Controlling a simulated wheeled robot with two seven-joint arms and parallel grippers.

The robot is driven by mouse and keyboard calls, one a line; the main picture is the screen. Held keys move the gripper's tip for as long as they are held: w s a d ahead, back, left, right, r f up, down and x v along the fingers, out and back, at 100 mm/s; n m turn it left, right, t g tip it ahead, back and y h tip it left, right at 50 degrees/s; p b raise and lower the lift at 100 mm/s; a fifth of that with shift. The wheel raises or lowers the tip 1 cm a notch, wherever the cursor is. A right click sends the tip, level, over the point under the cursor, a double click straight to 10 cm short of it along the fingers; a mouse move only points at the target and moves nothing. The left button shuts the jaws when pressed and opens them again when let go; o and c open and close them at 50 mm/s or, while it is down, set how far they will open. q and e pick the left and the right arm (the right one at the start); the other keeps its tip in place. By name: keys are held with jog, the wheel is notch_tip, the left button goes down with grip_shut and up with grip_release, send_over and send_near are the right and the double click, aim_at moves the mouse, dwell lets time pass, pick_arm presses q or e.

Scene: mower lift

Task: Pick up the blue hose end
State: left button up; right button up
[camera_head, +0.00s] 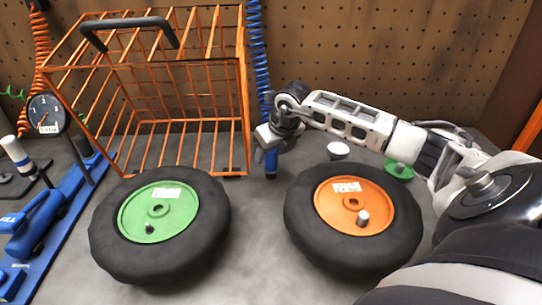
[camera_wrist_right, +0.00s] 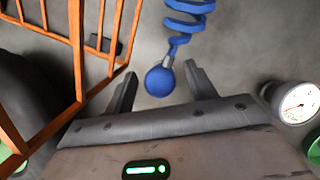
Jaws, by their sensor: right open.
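The blue coiled hose (camera_head: 257,60) hangs down in front of the pegboard, right of the orange wire cage. Its blue end (camera_head: 271,162) shows just below my right gripper (camera_head: 268,140) in the head view. In the right wrist view the rounded blue hose end (camera_wrist_right: 160,81) lies between the two dark fingers of my right gripper (camera_wrist_right: 160,74), with a gap on either side. The fingers are apart and not closed on it. My left gripper is not in view.
The orange wire cage (camera_head: 246,110) stands close on the left. A wheel with a green hub (camera_head: 158,212) and one with an orange hub (camera_head: 340,205) lie in front. A white-topped gauge (camera_head: 338,150) stands behind the orange-hub wheel. A blue tool rail (camera_head: 62,228) lies far left.

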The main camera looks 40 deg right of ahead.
jog(key=shift+f, duration=0.15)
jog(key=c, duration=1.2)
